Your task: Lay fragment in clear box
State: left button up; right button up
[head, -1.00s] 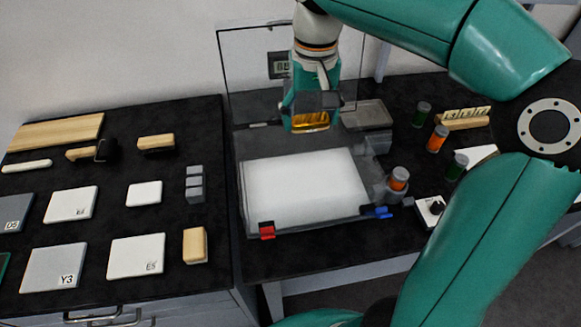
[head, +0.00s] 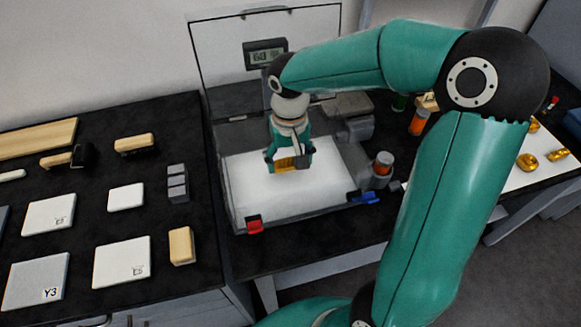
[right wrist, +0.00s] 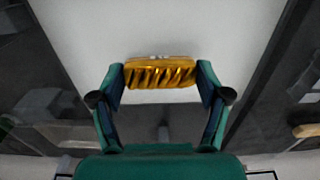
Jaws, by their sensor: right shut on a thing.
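My right gripper (head: 287,163) is over the white floor of the clear box (head: 320,198), whose clear lid stands open at the back. It is shut on the gilt fragment (head: 285,164), a gold ribbed piece. In the right wrist view the fragment (right wrist: 160,73) sits crosswise between the two fingertips, with the white surface behind it. I cannot tell whether the fragment touches the white surface. My left gripper is not in view.
A red clip (head: 254,224) and a blue clip (head: 364,197) sit at the box's front edge. An orange-capped jar (head: 383,164) stands beside its right side. Other gold pieces (head: 527,161) lie on a white sheet at right. Pale blocks and tiles cover the left bench.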

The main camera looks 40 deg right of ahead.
aim_at(290, 170)
jog(key=shift+s+f, duration=0.1)
jog(key=shift+f, duration=1.7)
jog(key=o, duration=0.9)
notch_tip(290, 170, up, 12)
jog(key=shift+r, duration=0.1)
